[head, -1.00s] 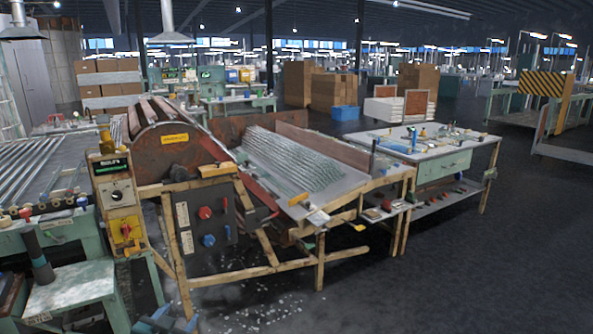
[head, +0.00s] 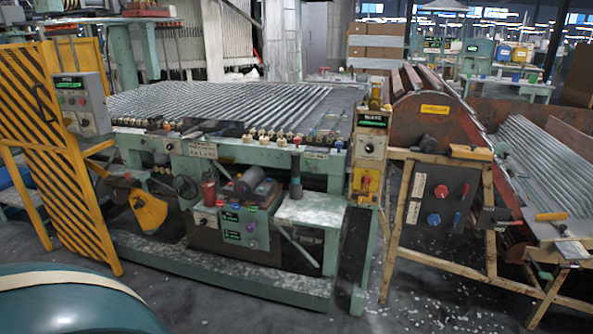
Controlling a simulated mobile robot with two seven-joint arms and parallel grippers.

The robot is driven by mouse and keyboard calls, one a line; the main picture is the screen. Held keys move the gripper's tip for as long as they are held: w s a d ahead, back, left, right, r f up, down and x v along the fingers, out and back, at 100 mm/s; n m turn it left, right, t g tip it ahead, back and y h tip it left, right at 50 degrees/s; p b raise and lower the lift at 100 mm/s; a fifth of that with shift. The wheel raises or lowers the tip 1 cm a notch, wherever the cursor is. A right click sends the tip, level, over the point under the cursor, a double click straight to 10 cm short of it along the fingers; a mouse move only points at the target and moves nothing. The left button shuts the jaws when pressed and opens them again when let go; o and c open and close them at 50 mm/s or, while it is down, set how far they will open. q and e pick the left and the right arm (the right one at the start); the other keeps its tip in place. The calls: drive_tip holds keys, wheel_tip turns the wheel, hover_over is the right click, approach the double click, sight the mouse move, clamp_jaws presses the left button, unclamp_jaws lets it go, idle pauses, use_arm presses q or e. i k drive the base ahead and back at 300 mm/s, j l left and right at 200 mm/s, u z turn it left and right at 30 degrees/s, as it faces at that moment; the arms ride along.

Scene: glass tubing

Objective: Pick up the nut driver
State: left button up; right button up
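I cannot make out a nut driver for certain. A dark upright object with a reddish top (head: 296,175) stands on a small pale-topped green bench (head: 310,211) in front of the glass tubing machine. It is too small to tell whether it is a tool. A red can-like object (head: 209,194) stands further left on the machine's lower part. Neither of my grippers is in view.
A green machine bed carries rows of glass tubes (head: 225,103). A yellow-and-black striped guard (head: 48,140) stands at left. A wooden-framed tube chute (head: 490,225) stands at right. Dark floor with scattered bits (head: 400,305) is open in front. A large rounded teal surface fills the lower left corner.

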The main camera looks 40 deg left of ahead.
sight(295, 156)
drive_tip(key=u, duration=1.25)
drive_tip(key=k+j, duration=0.05)
